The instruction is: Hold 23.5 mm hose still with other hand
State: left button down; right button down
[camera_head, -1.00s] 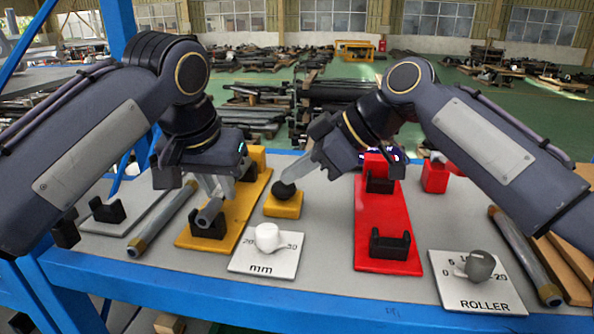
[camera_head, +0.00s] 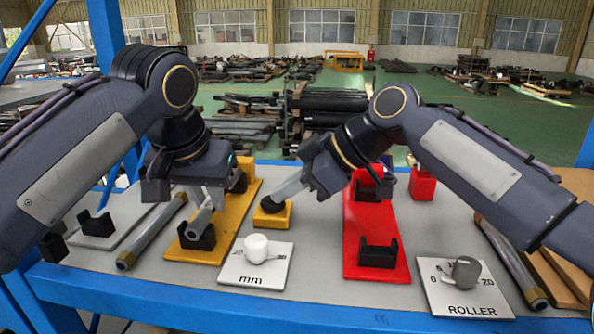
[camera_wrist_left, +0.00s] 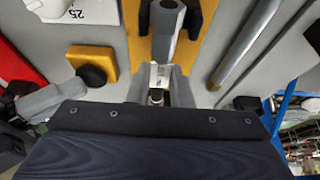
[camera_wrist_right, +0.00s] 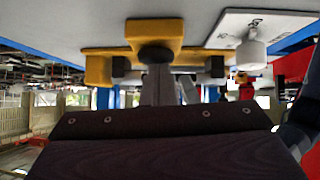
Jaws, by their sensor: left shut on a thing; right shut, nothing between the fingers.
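A grey hose (camera_head: 199,224) lies in a black cradle on the yellow stand (camera_head: 225,221). My left gripper (camera_head: 212,196) is shut on this hose above the stand. In the left wrist view the hose (camera_wrist_left: 167,32) runs away from between the fingers, and a pale label shows near them. I cannot read its size. My right gripper (camera_head: 277,198) is shut and empty, its tips at the black button (camera_head: 271,204) on a small yellow block (camera_head: 272,219). The button also shows in the right wrist view (camera_wrist_right: 155,53); I cannot tell whether the tips press it.
A white mm dial plate (camera_head: 254,275) stands in front of the block. A red stand (camera_head: 375,220) with empty black cradles is right of it. A ROLLER dial plate (camera_head: 464,290) is at the right. Loose pipes (camera_head: 152,232) (camera_head: 510,260) lie at both sides.

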pick_arm(q)
jog(key=shift+w+a+f, duration=0.15)
jog(key=shift+w+a, duration=0.05)
jog(key=shift+w, duration=0.05)
jog(key=shift+s, duration=0.1)
pick_arm(e)
jog(key=a+r+v, duration=0.2)
jog(key=v, duration=1)
jog(key=shift+w+d+r, duration=0.2)
jog(key=shift+d+r, duration=0.15)
jog(key=shift+r, duration=0.05)
pick_arm(q)
jog(key=c, duration=1.2)
grip_release()
jog(key=shift+c, duration=0.2)
